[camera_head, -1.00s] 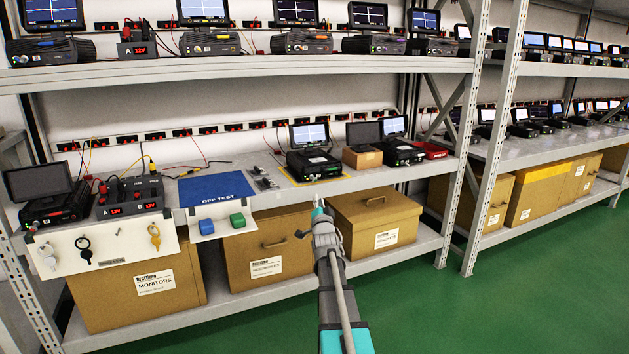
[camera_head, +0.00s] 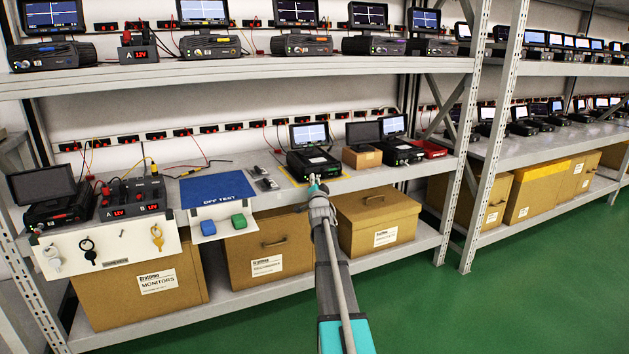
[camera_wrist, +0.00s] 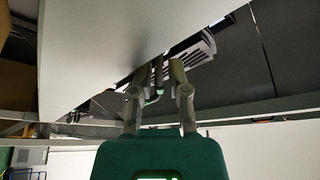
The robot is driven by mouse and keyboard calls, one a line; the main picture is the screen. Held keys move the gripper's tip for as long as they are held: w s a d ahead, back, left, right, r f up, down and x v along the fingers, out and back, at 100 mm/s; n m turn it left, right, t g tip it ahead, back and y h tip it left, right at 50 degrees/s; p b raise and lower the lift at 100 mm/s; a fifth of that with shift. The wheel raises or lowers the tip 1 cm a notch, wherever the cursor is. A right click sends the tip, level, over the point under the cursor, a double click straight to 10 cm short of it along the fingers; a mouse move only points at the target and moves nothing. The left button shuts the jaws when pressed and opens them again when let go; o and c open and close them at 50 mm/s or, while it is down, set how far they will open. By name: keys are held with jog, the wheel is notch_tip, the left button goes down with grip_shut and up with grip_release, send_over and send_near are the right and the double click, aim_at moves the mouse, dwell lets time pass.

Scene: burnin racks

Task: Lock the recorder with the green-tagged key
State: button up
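The recorder (camera_head: 300,167), a black unit with a lit screen, sits in a yellow-marked area on the middle shelf. My gripper (camera_head: 315,181) is at its front, close to the front face; whether it touches is unclear. In the wrist view my gripper (camera_wrist: 158,75) has its fingers drawn close around a small, dark, thin piece with a greenish spot, which looks like the green-tagged key (camera_wrist: 159,88). The key is mostly hidden by the fingers, and its tip cannot be made out. The key board (camera_head: 75,268) has one bare hook among its hung keys.
A white key (camera_head: 52,258), black key (camera_head: 89,250) and yellow key (camera_head: 157,237) hang at left. The blue mat (camera_head: 217,189) and blue and green blocks are left of my gripper. Cardboard boxes (camera_head: 375,215) fill the lower shelf. Green floor is clear at right.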

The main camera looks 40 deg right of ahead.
grip_shut()
